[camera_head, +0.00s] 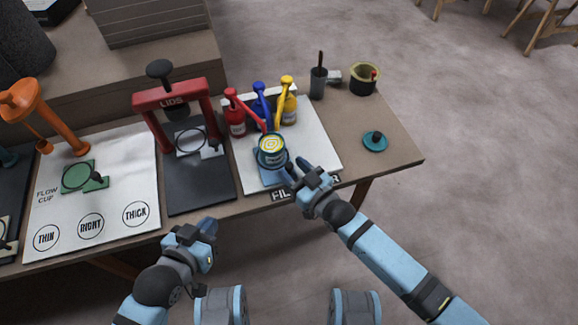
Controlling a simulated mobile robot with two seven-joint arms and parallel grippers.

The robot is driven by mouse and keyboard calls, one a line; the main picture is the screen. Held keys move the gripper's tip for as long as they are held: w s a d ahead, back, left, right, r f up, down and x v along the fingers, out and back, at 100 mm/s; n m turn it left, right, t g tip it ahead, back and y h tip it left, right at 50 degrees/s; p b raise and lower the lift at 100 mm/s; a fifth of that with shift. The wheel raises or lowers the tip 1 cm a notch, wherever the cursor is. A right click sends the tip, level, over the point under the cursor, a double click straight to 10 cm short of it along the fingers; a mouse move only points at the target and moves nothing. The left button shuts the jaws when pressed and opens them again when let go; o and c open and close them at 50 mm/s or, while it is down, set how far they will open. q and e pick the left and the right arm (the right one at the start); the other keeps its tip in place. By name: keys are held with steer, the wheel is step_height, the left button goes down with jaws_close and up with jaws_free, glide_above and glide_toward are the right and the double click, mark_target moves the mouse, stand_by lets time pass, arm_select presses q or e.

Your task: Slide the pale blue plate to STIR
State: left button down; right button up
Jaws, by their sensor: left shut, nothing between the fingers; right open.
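The pale blue plate (268,179) lies on the white board (318,147), near its front edge. An open can (272,158) with a yellow swirl on top stands on it and hides much of it. My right gripper (294,174) is open, with its fingertips close to the plate's right side; I cannot tell whether they touch it. A dark label (280,195) at the front edge starts with "FIL". A final "R" shows at another label (335,180), the rest hidden behind my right gripper. My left gripper (210,226) is shut and empty in front of the table.
Red (236,120), blue and yellow pump bottles stand behind the can. The red LIDS press (172,100) is to the left. A dark cup with a stick (318,82), a tin (364,79) and a teal lid (375,141) are to the right. The board's right part is clear.

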steer(key=shift+x, duration=0.85)
arm_select(q)
steer(key=shift+r, duration=0.15)
arm_select(e)
steer(key=shift+w+a, duration=0.1)
jaws_close()
steer(key=w+d, duration=0.1)
steer(key=d, duration=0.2)
steer(key=w+d+p, duration=0.1)
steer(key=d, duration=0.3)
steer(key=w+d, duration=0.1)
steer(key=d, duration=0.3)
steer(key=shift+w+d+p, duration=0.1)
steer(key=shift+w+p, duration=0.2)
arm_select(q)
steer(key=shift+a, duration=0.25)
arm_select(e)
steer(key=shift+w+d, duration=0.15)
steer(key=shift+d, duration=0.15)
jaws_free()
steer(key=shift+d, duration=0.15)
arm_select(q)
steer(key=shift+d, duration=0.2)
